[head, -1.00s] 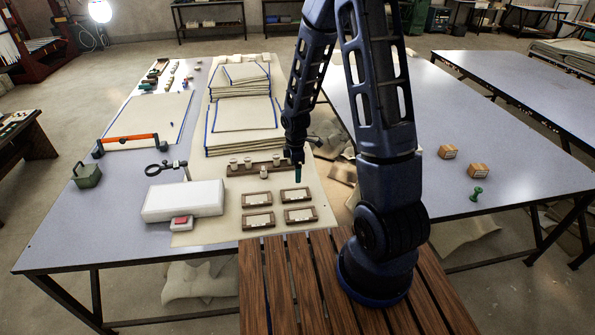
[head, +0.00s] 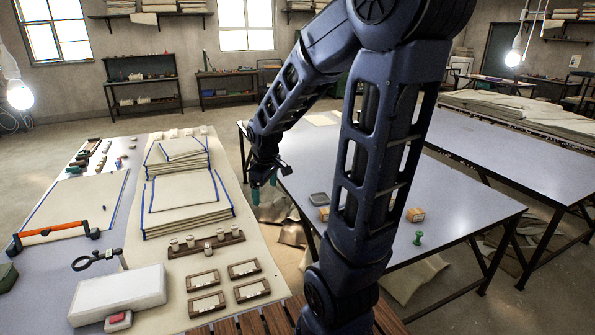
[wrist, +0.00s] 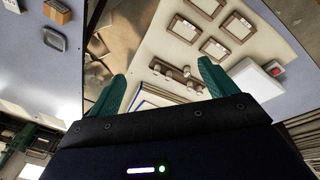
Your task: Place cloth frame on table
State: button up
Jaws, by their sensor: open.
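Several small wooden frames with pale centres lie flat at the near end of the cloth-covered left table; one frame (head: 245,269) is at the back right of the group. In the wrist view, the frames, including one (wrist: 238,26), show at the top right, beyond my fingertips. My gripper (head: 263,188) hangs with its teal fingers down, near the gap between the left table (head: 40,222) and the right table (head: 455,215). The wrist view shows the fingers (wrist: 162,83) wide apart with nothing between them.
A wooden peg rack (head: 206,243) stands behind the frames, with stacked folded cloth (head: 186,205) beyond it. A white box (head: 118,294) is to their left. A grey dish (head: 318,199), small boxes (head: 415,215) and a green pin (head: 418,238) sit on the right table, whose surface is otherwise largely clear.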

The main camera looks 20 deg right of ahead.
jog(key=s+d+r+m+t, duration=0.1)
jog(key=s+d+r+m, duration=0.1)
jog(key=s+r+m, duration=0.2)
jog(key=s+d+r+m+t, duration=0.1)
jog(key=s+d+r+m, duration=0.2)
jog(key=s+r, duration=0.5)
jog(key=shift+s+m, duration=0.7)
jog(key=shift+s, duration=0.45)
